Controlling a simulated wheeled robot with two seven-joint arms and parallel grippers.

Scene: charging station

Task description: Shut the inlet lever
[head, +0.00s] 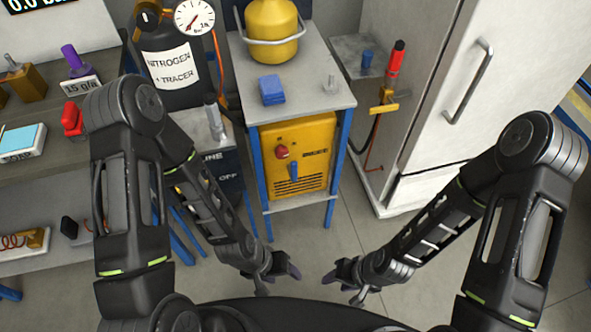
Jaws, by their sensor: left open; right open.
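A yellow machine (318,136) stands on the lower shelf of the blue-legged stand. On its front are a red knob or lever (282,152) and, below it, a blue lever (294,172) that points about up and down. No label reading inlet is legible, so I cannot tell for certain which one is the inlet lever. My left gripper (279,283) is open and empty, low in front of the stand and apart from the machine. My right gripper (343,288) is open and empty, to the right of the left one, also apart from the machine.
The stand's top (315,85) holds a yellow cylinder (271,22) and a blue block (272,90). A black nitrogen bottle (172,65) stands to the left. A white cabinet (445,95) with a yellow lever (384,108) beside it is right. The floor (350,232) ahead is clear.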

